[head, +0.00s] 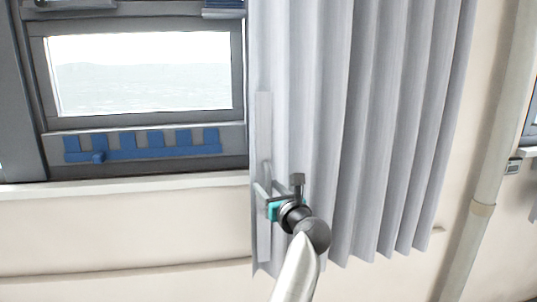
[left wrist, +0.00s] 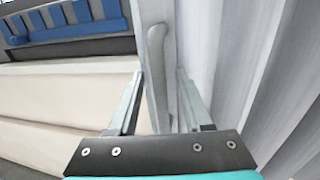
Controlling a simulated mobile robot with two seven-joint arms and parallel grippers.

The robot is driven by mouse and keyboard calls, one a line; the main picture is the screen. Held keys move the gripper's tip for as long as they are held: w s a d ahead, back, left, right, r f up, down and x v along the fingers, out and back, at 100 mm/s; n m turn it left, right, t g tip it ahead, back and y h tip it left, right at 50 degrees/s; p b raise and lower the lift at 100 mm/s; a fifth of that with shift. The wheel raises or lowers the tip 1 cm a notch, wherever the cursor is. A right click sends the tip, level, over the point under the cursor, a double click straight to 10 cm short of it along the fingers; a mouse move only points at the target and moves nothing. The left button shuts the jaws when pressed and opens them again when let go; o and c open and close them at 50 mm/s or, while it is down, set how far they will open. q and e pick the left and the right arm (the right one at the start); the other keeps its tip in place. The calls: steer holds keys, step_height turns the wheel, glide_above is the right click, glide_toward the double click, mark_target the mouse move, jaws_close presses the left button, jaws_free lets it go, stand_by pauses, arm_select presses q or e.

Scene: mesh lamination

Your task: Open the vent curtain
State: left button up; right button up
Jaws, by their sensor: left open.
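The grey pleated curtain (head: 345,120) hangs to the right of the window, its left edge beside the window frame. A pale vertical strip (head: 264,120) runs along that left edge. In the left wrist view a pale upright handle (left wrist: 158,60) stands at the curtain's edge (left wrist: 205,50). My left gripper (head: 262,177) is at the lower part of this edge. Its fingers (left wrist: 160,75) are open, one on each side of the handle in the picture. I cannot tell whether they touch it. My wrist hides part of the lower curtain. My right gripper is not in view.
A dark-framed window (head: 140,75) with a blue slotted piece (head: 140,153) below its glass is at the left. A pale sill (head: 120,188) runs under it. A pale vertical pipe (head: 500,130) stands at the right. The wall below the sill is clear.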

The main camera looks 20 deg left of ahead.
mark_target(262, 110)
arm_select(q)
step_height(262, 110, up, 19)
steer(key=shift+r+p, duration=0.1)
steer(key=shift+p, duration=0.95)
